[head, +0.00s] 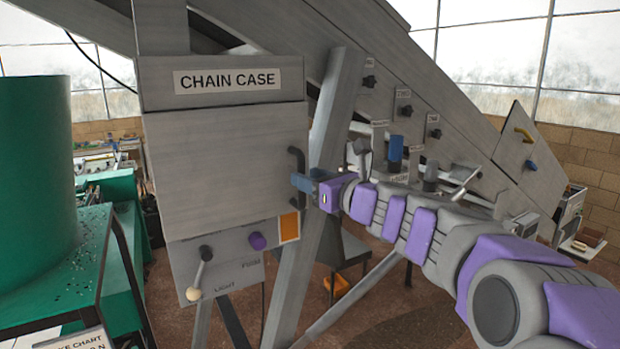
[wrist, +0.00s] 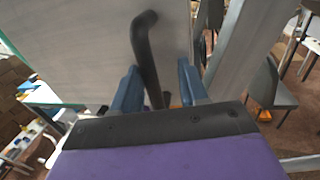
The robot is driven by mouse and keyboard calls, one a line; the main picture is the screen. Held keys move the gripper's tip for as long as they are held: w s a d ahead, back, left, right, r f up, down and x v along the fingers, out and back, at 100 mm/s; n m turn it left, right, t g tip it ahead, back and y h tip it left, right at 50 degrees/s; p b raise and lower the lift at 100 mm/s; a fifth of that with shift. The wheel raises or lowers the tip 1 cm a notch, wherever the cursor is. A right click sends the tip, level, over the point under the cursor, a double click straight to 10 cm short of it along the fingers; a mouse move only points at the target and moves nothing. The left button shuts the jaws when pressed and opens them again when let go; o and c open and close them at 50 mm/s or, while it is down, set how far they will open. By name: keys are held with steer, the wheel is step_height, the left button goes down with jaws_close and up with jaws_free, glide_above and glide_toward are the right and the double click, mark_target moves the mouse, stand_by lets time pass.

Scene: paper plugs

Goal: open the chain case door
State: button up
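The chain case door (head: 225,170) is a grey metal panel below the "CHAIN CASE" label (head: 227,79). It looks shut. Its dark bar handle (head: 298,159) runs upright along the right edge. My gripper (head: 304,182) is at the handle from the right, with its blue fingers level with the handle's middle. In the wrist view, the handle (wrist: 146,50) passes down between the two blue fingers (wrist: 160,88). The fingers are apart, with a visible gap on the right of the handle. The handle's lower part is partly hidden by my gripper. The door (wrist: 95,50) fills the upper left.
A slanted grey beam (head: 340,110) stands just right of the door. A green drum (head: 35,180) stands at the left. Several labelled knobs line the machine behind.

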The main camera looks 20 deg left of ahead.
mark_target(297, 204)
steer(key=a, duration=0.3)
steer(key=shift+a+f, duration=0.2)
steer(key=shift+f, duration=0.1)
steer(key=shift+c, duration=2.2)
steer(key=shift+w+d, duration=0.15)
steer(key=shift+d, duration=0.2)
steer(key=shift+c, duration=0.7)
steer(key=shift+s+d+r, duration=0.15)
steer(key=shift+s+d, duration=0.05)
steer(key=shift+s, duration=0.05)
jaws_close()
steer(key=shift+w+a, duration=0.15)
steer(key=shift+w, duration=0.05)
